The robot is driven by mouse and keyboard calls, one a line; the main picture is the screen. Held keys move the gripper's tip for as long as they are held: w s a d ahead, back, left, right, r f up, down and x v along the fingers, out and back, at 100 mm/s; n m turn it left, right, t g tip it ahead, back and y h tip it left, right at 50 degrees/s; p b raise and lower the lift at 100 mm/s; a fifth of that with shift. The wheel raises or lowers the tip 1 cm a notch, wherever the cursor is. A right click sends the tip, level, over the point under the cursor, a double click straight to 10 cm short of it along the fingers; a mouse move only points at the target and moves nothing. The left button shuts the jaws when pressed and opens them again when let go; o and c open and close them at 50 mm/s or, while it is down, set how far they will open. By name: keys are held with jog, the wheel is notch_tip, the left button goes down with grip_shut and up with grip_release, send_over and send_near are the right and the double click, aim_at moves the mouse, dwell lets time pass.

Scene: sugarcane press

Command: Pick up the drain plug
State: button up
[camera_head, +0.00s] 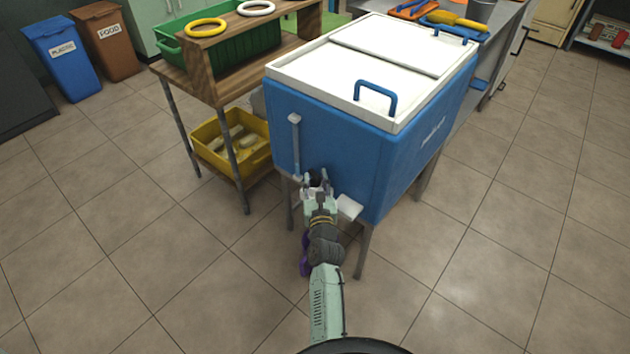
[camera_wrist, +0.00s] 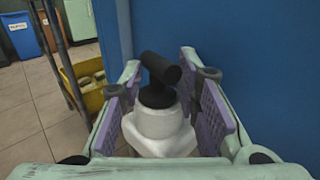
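The drain plug appears to be the black T-shaped handle (camera_wrist: 157,82) on a white fitting (camera_wrist: 160,128), low at the corner of the blue cooler (camera_head: 335,150). My gripper (camera_head: 317,183) is at this lower corner in the head view, and hides most of the fitting there. In the wrist view my gripper (camera_wrist: 160,105) is open, with one purple-padded finger on each side of the black handle. A gap shows between the handle and each finger. Whether the pads touch the wider white part below is unclear.
The cooler has a white lid (camera_head: 350,65) and stands on grey legs. A white block (camera_head: 348,208) juts from its lower edge, right of my gripper. A wooden stand (camera_head: 205,85) with a yellow crate (camera_head: 210,165) is close on the left. The floor in front is clear.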

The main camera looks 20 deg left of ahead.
jog(key=shift+a, duration=0.1)
grip_shut()
